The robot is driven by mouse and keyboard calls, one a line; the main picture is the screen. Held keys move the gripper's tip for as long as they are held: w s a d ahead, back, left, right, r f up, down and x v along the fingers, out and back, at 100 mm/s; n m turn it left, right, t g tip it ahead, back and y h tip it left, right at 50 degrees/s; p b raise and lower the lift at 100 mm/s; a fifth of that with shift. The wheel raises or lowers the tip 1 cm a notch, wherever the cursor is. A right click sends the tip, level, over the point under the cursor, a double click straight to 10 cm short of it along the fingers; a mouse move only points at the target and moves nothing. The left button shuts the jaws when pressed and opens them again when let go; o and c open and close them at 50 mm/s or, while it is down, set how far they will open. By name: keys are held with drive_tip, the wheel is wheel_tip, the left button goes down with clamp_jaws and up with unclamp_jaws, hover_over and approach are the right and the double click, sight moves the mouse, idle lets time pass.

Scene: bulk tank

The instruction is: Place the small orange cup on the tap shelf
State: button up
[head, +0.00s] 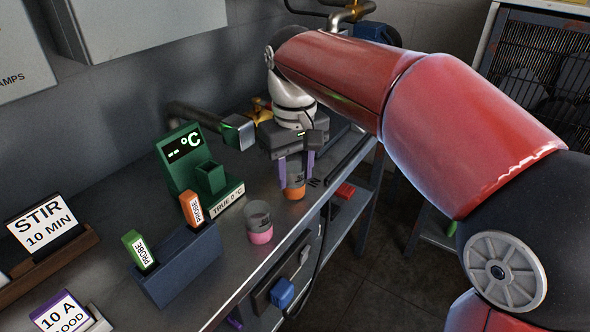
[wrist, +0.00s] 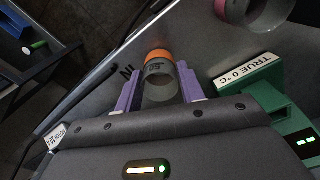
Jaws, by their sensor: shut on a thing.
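The small orange cup (head: 294,191) is a clear grey cup with an orange band at its base. It also shows in the wrist view (wrist: 158,57). My gripper (head: 295,170) points down with its purple fingers on either side of the cup, shut on it. The cup is over the metal counter beside a printed "IN" mark; I cannot tell whether its base touches. A brass tap (head: 262,106) on the pipework is behind my gripper, partly hidden by it. I cannot make out the tap shelf clearly.
A second cup with a pink base (head: 260,231) stands at the counter's front edge. A green thermometer stand (head: 182,160) is left of my gripper. A blue-grey rack (head: 180,266) holds orange and green probes. A lower shelf (head: 345,215) carries a red item.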

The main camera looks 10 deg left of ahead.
drive_tip(key=shift+f, duration=0.2)
drive_tip(key=o, duration=0.9)
drive_tip(key=shift+o, duration=0.2)
drive_tip(key=shift+f+b, duration=0.1)
drive_tip(key=shift+b, duration=0.4)
wheel_tip(320, 180, up, 8)
drive_tip(key=p, duration=0.2)
drive_tip(key=s+d+f+m+t, duration=0.1)
drive_tip(key=s+d+f+m, duration=0.1)
drive_tip(key=d, duration=0.5)
drive_tip(key=s+d+f+m+t, duration=0.2)
drive_tip(key=s+d+f, duration=0.1)
drive_tip(key=s+d, duration=0.2)
drive_tip(key=s+d+f+m+t, duration=0.1)
drive_tip(key=s+d+f+m, duration=0.1)
drive_tip(key=d, duration=0.8)
drive_tip(key=shift+s+f+m, duration=0.4)
drive_tip(key=shift+s, duration=0.35)
drive_tip(key=shift+o, duration=0.5)
drive_tip(key=s+d+f+m+t, duration=0.1)
drive_tip(key=s+d+f, duration=0.2)
drive_tip(key=s+f, duration=0.1)
drive_tip(key=shift+d+f+m+t, duration=0.3)
drive_tip(key=shift+d+f+m, duration=0.1)
drive_tip(key=shift+f, duration=0.05)
drive_tip(key=shift+s+d+f, duration=0.1)
drive_tip(key=shift+s+f, duration=0.05)
drive_tip(key=shift+f, duration=0.15)
